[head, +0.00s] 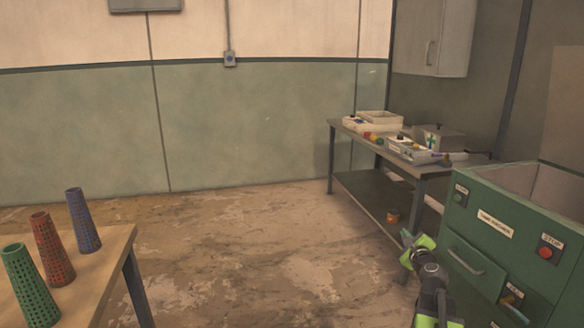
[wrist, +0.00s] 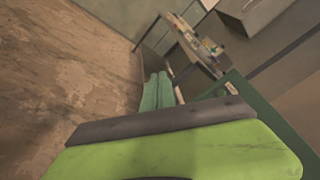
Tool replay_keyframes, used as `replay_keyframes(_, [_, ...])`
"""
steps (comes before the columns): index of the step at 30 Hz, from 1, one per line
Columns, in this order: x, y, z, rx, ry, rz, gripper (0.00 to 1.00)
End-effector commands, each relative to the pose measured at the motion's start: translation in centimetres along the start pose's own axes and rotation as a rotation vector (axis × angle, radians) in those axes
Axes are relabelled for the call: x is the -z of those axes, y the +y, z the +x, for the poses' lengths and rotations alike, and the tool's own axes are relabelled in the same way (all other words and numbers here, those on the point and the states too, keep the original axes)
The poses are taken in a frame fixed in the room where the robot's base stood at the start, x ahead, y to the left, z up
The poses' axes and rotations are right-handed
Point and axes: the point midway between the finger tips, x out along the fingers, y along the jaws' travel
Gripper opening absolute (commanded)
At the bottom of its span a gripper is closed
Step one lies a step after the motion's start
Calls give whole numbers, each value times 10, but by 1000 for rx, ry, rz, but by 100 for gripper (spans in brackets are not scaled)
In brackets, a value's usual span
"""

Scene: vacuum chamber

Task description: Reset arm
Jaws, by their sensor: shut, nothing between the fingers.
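My arm rises from the bottom right of the head view, with lime-green and black parts. My gripper (head: 413,242) is at its upper end, in front of the green machine's left side. It is shut and empty, held in the air above the floor. In the wrist view a wide lime-green part and a dark bar fill the bottom. Two narrow green fingers stand close together beyond them.
A green machine (head: 478,262) with buttons and a handle stands close on the right. A workbench (head: 345,127) bears boxes and small items. A table (head: 98,262) at left holds green (head: 22,278), red (head: 50,250) and blue (head: 82,222) perforated cones. The middle floor is clear.

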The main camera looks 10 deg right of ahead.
Motion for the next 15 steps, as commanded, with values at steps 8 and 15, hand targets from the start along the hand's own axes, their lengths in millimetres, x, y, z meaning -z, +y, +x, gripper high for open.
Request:
replay_keyframes(8, [-177,178,-5,-341,-283,-378,0])
replay_keyframes(15, [-266,339,-85,-679,-582,-912,0])
